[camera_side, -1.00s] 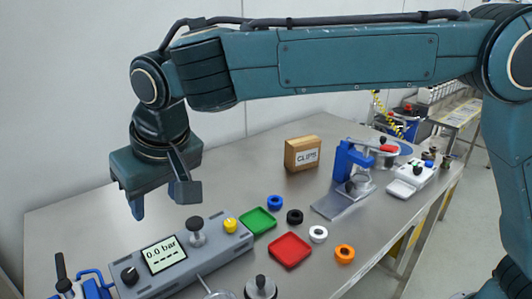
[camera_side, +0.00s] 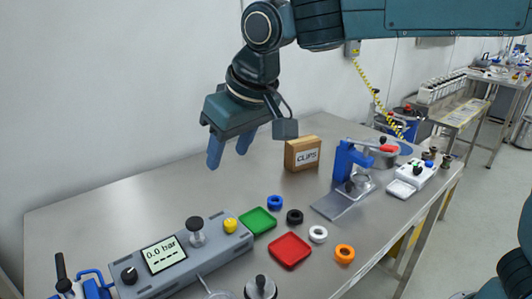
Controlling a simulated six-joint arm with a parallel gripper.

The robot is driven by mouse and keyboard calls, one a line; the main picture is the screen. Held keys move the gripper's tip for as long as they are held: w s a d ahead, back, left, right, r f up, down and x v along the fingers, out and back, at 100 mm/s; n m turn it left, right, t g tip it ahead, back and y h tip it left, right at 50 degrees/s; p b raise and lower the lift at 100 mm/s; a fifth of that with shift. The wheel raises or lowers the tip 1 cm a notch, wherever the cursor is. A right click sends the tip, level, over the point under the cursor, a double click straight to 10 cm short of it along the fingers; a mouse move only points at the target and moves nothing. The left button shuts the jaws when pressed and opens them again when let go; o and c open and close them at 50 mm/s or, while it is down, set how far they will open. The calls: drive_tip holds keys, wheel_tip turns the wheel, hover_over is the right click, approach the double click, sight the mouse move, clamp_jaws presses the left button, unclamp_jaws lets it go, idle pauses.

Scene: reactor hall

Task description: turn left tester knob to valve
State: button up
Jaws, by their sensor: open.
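The tester (camera_side: 178,262) is a grey box at the front left of the bench, with a screen (camera_side: 163,254) reading 0.0 bar. Its left knob (camera_side: 129,275) is black and sits left of the screen; where it points is too small to tell. A taller knob with a dark top (camera_side: 195,228) and a yellow button (camera_side: 230,225) are to the right of the screen. My gripper (camera_side: 228,162) is open and empty, pointing down above the back of the bench, well behind and above the tester and apart from everything.
A green tray (camera_side: 258,221) and a red tray (camera_side: 289,250) lie right of the tester, with several coloured rings near them. A CLIPS box (camera_side: 302,153) and a blue press (camera_side: 349,165) stand farther back. Blue-handled equipment (camera_side: 93,287) is at the left corner. The back-left bench is clear.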

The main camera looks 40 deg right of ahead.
drive_tip(key=shift+s+d+r, duration=0.15)
drive_tip(key=shift+s+d, duration=0.05)
drive_tip(key=shift+d, duration=0.35)
approach(129, 274)
drive_tip(key=v, duration=0.6)
drive_tip(key=shift+w+a, duration=0.15)
drive_tip(key=shift+w, duration=0.1)
drive_tip(key=x, duration=1.4)
drive_tip(key=shift+s, duration=0.25)
drive_tip(key=c, duration=1)
